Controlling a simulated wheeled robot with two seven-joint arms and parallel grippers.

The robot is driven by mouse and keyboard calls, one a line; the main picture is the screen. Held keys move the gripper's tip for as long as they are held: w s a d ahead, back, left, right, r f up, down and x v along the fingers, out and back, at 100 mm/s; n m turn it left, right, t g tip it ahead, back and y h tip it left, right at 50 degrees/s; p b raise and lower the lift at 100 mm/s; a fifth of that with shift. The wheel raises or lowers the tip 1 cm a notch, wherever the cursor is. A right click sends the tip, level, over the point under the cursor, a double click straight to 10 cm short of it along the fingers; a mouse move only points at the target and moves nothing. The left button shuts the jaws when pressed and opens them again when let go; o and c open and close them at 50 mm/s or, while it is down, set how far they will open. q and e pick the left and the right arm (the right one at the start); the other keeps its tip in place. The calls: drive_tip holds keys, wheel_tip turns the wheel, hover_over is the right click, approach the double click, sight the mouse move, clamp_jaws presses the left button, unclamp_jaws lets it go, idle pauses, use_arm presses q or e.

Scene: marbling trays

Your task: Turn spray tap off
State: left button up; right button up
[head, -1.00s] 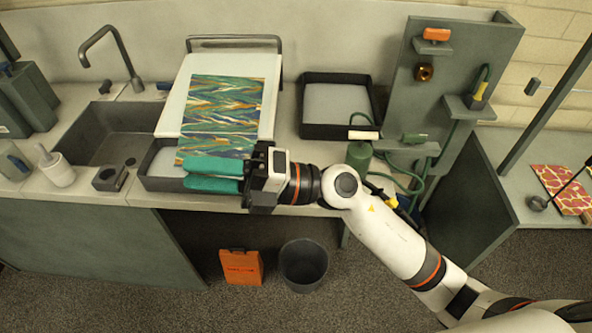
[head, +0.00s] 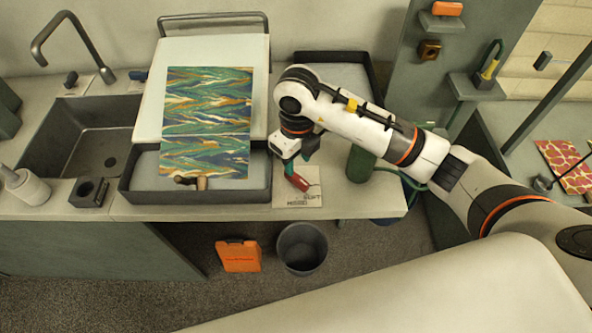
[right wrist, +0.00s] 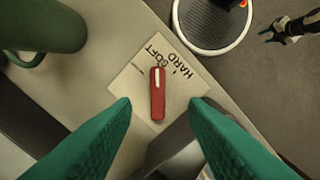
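A red lever (head: 301,180) sits on a pale square plate (head: 312,200) at the counter's front edge, right of the marbling tray. In the right wrist view the red lever (right wrist: 157,94) lies on the plate (right wrist: 128,80); the words SOFT and HARD are readable at one edge. My right gripper (head: 290,172) is just over the lever, pointing down. In the right wrist view its teal fingers (right wrist: 160,105) are apart, one on each side of the lever's near end, with gaps visible. Part of the plate is hidden by the fingers.
A dark tray (head: 125,190) with a marbled sheet (head: 208,110) over it stands left of the plate. A green cylinder (head: 360,165) stands close on the right, near my forearm. A bin (head: 302,248) and an orange case (head: 238,256) are on the floor below.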

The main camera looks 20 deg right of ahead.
sight(296, 177)
drive_tip(key=f, duration=0.2)
drive_tip(key=f+p, duration=0.1)
drive_tip(key=shift+w+f, duration=0.2)
drive_tip(key=shift+f, duration=0.2)
wheel_tip(296, 177, down, 3)
drive_tip(key=shift+w+f+p, duration=0.15)
drive_tip(key=shift+f+p, duration=0.05)
drive_tip(key=shift+p, duration=0.15)
drive_tip(key=shift+f, duration=0.4)
drive_tip(key=shift+c, duration=0.6)
clamp_jaws()
use_arm(q)
drive_tip(key=shift+w+r, duration=0.3)
drive_tip(key=shift+r, duration=0.2)
drive_tip(key=shift+w+r, duration=0.25)
drive_tip(key=shift+r, duration=0.25)
